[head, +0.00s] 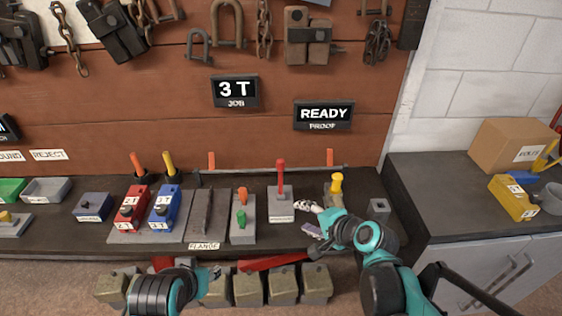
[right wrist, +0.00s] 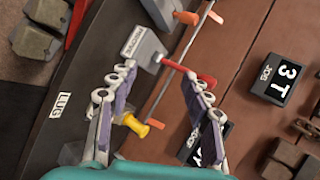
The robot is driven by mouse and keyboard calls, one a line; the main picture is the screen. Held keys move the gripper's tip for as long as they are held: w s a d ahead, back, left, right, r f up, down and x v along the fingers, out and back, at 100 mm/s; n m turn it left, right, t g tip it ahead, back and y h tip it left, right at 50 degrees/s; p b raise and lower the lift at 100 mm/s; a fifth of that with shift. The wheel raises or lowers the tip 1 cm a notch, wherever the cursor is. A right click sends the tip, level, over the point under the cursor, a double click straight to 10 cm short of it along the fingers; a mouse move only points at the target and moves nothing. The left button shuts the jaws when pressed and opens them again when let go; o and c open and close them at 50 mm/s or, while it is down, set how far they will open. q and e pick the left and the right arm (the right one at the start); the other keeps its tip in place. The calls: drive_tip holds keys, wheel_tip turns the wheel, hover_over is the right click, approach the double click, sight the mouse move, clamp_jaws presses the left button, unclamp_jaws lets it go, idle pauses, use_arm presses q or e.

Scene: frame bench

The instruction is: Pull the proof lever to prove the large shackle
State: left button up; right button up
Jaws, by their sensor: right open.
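The lever with a red handle (head: 281,172) stands upright on a grey labelled block (head: 282,207) on the bench. In the right wrist view the red lever (right wrist: 178,67) lies ahead of my right gripper (right wrist: 158,75), partly behind one finger. The fingers are open, with nothing held between them. In the head view my right gripper (head: 313,218) is just right of the lever's block, apart from it. My left gripper (head: 213,272) is low at the bench's front edge; its jaw state is unclear. A larger shackle (head: 228,22) and a smaller one (head: 198,45) hang on the wall.
A yellow-knobbed fixture (head: 336,184) stands near my right wrist. A green-knobbed block (head: 242,219) and blue and red boxes stand left of the lever. Wall signs read "3 T" (head: 235,91) and "READY" (head: 323,114). Several weights (head: 250,287) sit below the bench front.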

sight(284, 168)
drive_tip(key=w+m+t+y+p, duration=0.1)
drive_tip(key=w+m, duration=0.3)
drive_tip(key=m, duration=0.2)
drive_tip(key=w+a+r+m+t+y+p, duration=0.1)
drive_tip(key=w+m+t+y, duration=0.1)
drive_tip(key=w+m, duration=0.3)
drive_tip(key=w+a+m+t+y+p, duration=0.1)
drive_tip(key=w+m+t, duration=0.1)
drive_tip(key=w+m, duration=0.2)
drive_tip(key=shift+w+a+r+m+y, duration=0.1)
drive_tip(key=shift+w+m+y, duration=0.1)
drive_tip(key=shift+m, duration=0.5)
drive_tip(key=shift+w+r+m+y, duration=0.1)
drive_tip(key=shift+w+m, duration=0.05)
drive_tip(key=shift+m, duration=0.55)
drive_tip(key=x, duration=0.7)
drive_tip(key=shift+w+r+b, duration=0.1)
drive_tip(key=shift+w+b, duration=0.05)
drive_tip(key=shift+b, duration=0.2)
clamp_jaws()
